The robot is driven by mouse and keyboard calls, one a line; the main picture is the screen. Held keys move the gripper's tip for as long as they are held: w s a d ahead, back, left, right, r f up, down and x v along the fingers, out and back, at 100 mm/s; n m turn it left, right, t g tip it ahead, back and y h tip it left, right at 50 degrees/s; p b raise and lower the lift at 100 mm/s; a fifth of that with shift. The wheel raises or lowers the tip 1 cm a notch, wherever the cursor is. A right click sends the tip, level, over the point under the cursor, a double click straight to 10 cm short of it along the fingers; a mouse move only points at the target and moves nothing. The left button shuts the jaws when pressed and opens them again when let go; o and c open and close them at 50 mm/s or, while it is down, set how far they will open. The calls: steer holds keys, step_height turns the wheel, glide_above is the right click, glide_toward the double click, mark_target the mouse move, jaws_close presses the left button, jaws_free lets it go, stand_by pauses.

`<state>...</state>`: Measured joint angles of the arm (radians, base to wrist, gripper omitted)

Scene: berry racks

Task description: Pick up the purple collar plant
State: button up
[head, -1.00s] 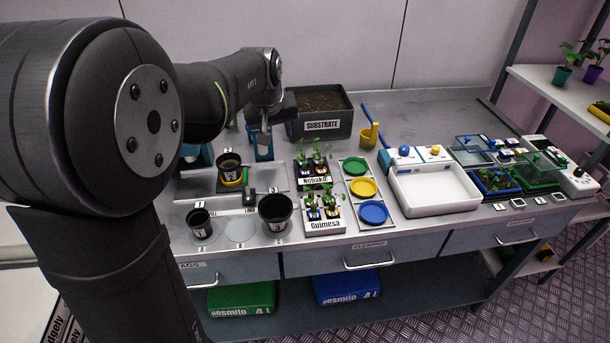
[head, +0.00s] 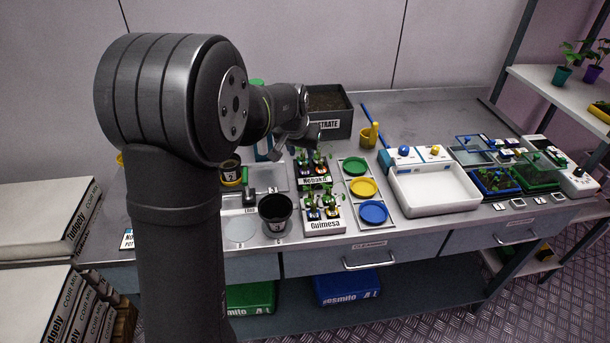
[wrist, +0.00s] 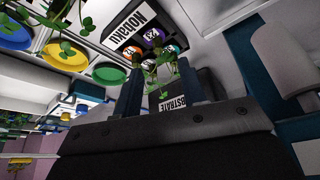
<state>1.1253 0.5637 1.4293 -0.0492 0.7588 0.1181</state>
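The Nobaki tray (head: 314,183) stands mid-bench with leafy seedlings; it also shows in the wrist view (wrist: 122,20). In the wrist view, its plants have orange and purple collars, and one purple collar (wrist: 156,34) carries a white label. Leaves partly hide the collars. My gripper (wrist: 160,78) is open, with its two dark blue fingers apart and pointing toward this tray. Green leaves show between and beyond the fingers; I see nothing gripped. In the head view, my gripper (head: 300,138) is above and behind the Nobaki tray, partly hidden by the wrist.
The Guimesa tray (head: 322,226) stands in front, with seedlings. Green, yellow and blue dishes (head: 372,212) are on the right, then a white basin (head: 435,190). A black pot (head: 275,212) stands on the left. The substrate bin (head: 340,125) is behind the gripper.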

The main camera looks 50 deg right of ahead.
mark_target(305, 163)
steer(key=shift+x, duration=3.1)
steer(key=shift+s, duration=0.1)
jaws_close()
